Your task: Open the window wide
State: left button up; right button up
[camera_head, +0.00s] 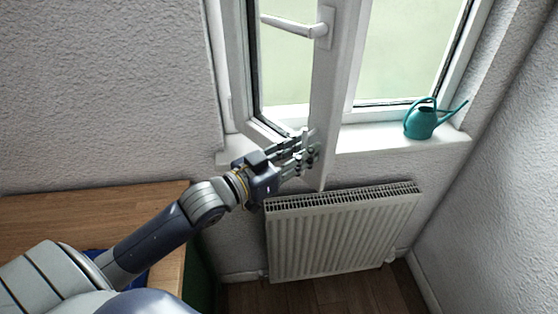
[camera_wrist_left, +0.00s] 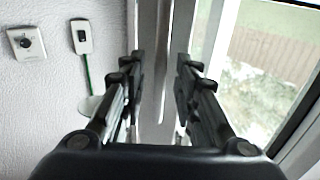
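The white window sash (camera_head: 333,90) stands partly open, swung into the room, with its lever handle (camera_head: 292,26) sticking out to the left near the top. My left gripper (camera_head: 306,152) is at the lower part of the sash's free edge. In the left wrist view the gripper's fingers (camera_wrist_left: 160,85) are spread apart, one on each side of the sash edge (camera_wrist_left: 153,120). I cannot tell whether they touch it. My right gripper is not in view.
A teal watering can (camera_head: 421,121) stands on the right part of the white sill (camera_head: 400,143). A white radiator (camera_head: 340,237) is below the window. A wooden table top (camera_head: 90,215) is at the left. The wall left of the window is bare in the head view.

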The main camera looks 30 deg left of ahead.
pick_arm(q)
jog(key=v, duration=1.1)
jog(key=shift+s, duration=0.15)
jog(key=shift+a, duration=0.1)
dwell(0.4)
notch_tip(320, 180, down, 10)
jog(key=s+n+g+y, duration=0.1)
jog(key=n+g+y, duration=0.1)
jog(key=g+y, duration=0.1)
jog(key=s+d+f+g+y, duration=0.25)
jog(key=s+f+g, duration=0.25)
jog(key=s+f, duration=0.25)
jog(key=s+d+f+g+y, duration=0.1)
jog(key=s+d+f+g, duration=0.2)
jog(key=s+f+g, duration=0.45)
notch_tip(320, 180, down, 28)
jog(key=b, duration=0.2)
jog(key=s+a+f+b, duration=0.2)
jog(key=s+f, duration=1.5)
jog(key=f, duration=0.2)
jog(key=shift+s+a+f+b, duration=0.15)
jog(key=shift+a+f+b, duration=0.1)
jog(key=shift+a+b, duration=0.1)
